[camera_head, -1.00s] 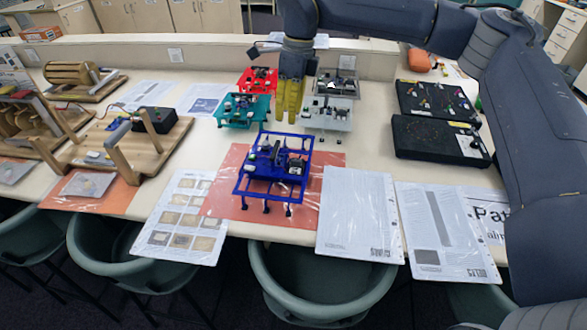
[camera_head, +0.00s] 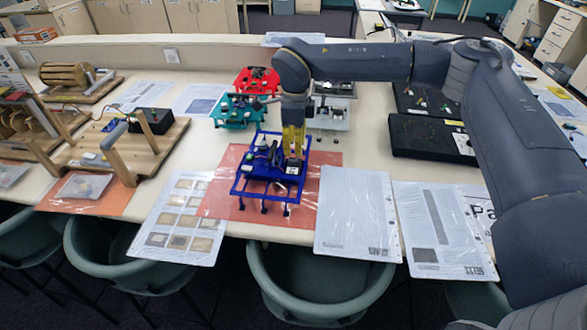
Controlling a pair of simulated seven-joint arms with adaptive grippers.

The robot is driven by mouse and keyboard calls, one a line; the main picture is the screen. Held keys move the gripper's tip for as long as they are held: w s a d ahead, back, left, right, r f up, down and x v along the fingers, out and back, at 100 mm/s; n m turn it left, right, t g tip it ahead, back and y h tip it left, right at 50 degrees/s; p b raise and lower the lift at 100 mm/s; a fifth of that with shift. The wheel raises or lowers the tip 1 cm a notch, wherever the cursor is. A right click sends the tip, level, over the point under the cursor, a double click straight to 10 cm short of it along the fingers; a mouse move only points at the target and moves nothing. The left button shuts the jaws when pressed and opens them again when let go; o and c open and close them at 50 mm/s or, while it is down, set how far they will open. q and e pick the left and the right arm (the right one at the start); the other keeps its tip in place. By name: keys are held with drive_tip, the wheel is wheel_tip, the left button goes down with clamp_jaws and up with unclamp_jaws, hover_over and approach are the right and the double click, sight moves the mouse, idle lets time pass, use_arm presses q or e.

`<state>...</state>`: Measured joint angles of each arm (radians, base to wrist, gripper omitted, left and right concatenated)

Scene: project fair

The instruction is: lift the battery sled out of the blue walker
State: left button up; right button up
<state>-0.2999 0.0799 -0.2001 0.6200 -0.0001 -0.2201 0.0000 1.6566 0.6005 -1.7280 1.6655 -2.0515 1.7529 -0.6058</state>
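The blue walker (camera_head: 240,190), an open blue frame on several legs, stands on an orange-red mat (camera_head: 222,202) near the table's front edge. Small dark parts sit on its deck. A dark block at its right side (camera_head: 293,166) looks like the battery sled; it is small and partly covered. My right gripper (camera_head: 294,154) points down with yellow fingers over the right rear of the walker, its tips at or just above this block. Whether the fingers touch it or are closed on it I cannot tell. My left gripper is not in view.
Behind the walker stand a teal walker (camera_head: 235,110), a red walker (camera_head: 257,80) and a grey walker (camera_head: 330,115), close to my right arm. A black case (camera_head: 425,138) lies to the right. Wooden models (camera_head: 125,145) are at the left. Printed sheets (camera_head: 355,215) lie flat in front.

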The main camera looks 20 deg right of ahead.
sight(295, 161)
drive_tip(key=shift+s+f, duration=0.2)
drive_tip(key=shift+f, duration=2.85)
drive_tip(key=shift+c, duration=0.2)
clamp_jaws()
